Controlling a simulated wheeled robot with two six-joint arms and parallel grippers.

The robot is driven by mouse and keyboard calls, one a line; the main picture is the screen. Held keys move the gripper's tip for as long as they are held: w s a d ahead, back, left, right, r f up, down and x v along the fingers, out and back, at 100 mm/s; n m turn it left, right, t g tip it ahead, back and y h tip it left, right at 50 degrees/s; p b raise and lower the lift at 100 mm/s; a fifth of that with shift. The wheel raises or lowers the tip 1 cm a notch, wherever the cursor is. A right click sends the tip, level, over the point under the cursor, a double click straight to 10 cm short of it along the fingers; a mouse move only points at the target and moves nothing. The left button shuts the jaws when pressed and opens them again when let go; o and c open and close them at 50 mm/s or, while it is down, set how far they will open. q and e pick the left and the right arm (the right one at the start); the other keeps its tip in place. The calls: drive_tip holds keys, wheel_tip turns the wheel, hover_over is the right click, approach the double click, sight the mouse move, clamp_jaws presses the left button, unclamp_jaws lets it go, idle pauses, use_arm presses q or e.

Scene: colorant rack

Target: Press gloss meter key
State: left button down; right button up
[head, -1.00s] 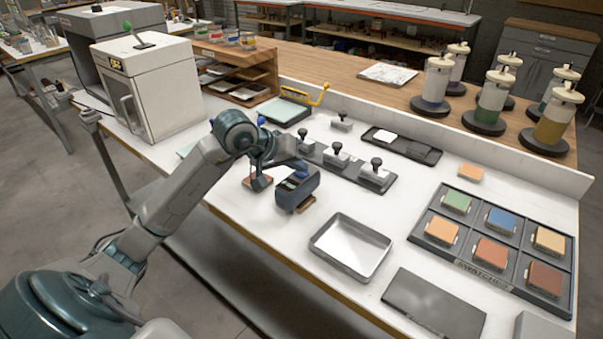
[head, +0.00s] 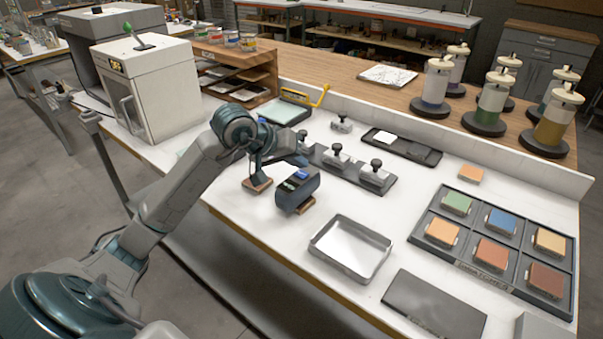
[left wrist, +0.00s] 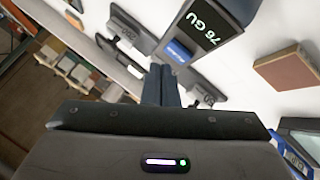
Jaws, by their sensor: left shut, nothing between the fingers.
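The gloss meter (head: 292,200) is a dark grey box on the white bench, with a small lit display and a blue key (head: 301,174) on its upper face. In the left wrist view the display (left wrist: 205,25) reads 76 GU and the blue key (left wrist: 178,52) lies just beyond my fingertips. My left gripper (head: 298,159) is shut and empty, above and behind the meter. Its fingers also show in the left wrist view (left wrist: 161,80). They look apart from the key, though the gap is hard to judge. My right gripper is not in view.
A brown block (head: 257,185) lies left of the meter. Knobbed blocks (head: 375,175) stand on a dark strip behind it. A metal tray (head: 350,248) and a swatch rack (head: 468,265) lie to the right. The bench between meter and tray is clear.

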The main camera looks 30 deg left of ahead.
sight(297, 175)
use_arm(q)
drive_tip(key=shift+r+p, duration=1.05)
drive_tip(key=shift+r, duration=1.45)
